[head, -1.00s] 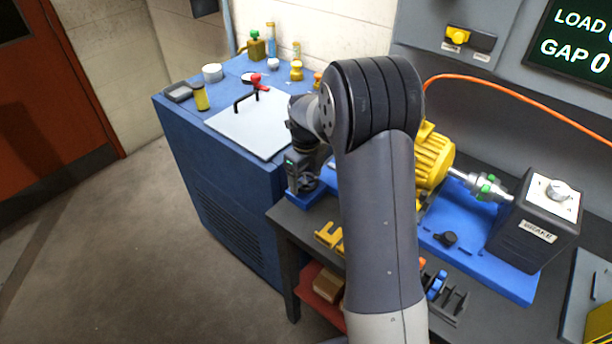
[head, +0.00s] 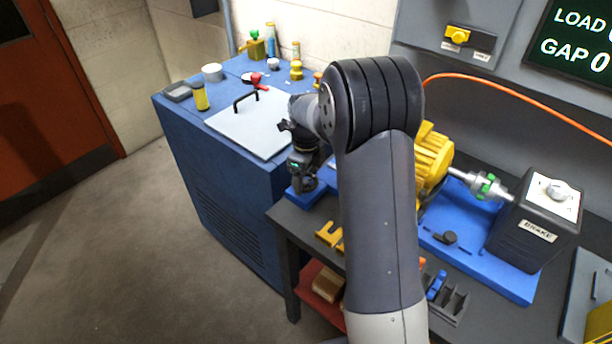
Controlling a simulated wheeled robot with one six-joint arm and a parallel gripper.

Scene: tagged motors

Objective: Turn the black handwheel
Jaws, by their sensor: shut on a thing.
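My gripper (head: 305,187) points down at the left end of the blue machine base (head: 303,196), left of my forearm. It is shut on the black handwheel there, which the jaws and wrist hide almost wholly. I cannot make out its rim or how far it is turned. The yellow motor (head: 432,160) stands on the blue base, partly behind my arm. Its shaft runs right through a silver and green coupling (head: 482,186) to the black brake box (head: 533,232).
A blue cabinet (head: 215,200) at left carries a white plate with a black handle (head: 245,98), a red-handled tool (head: 256,79) and several small containers. A small black knob (head: 447,238) sits on the blue base. Yellow brackets (head: 329,235) lie on the bench front. An orange cable (head: 500,88) arcs behind.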

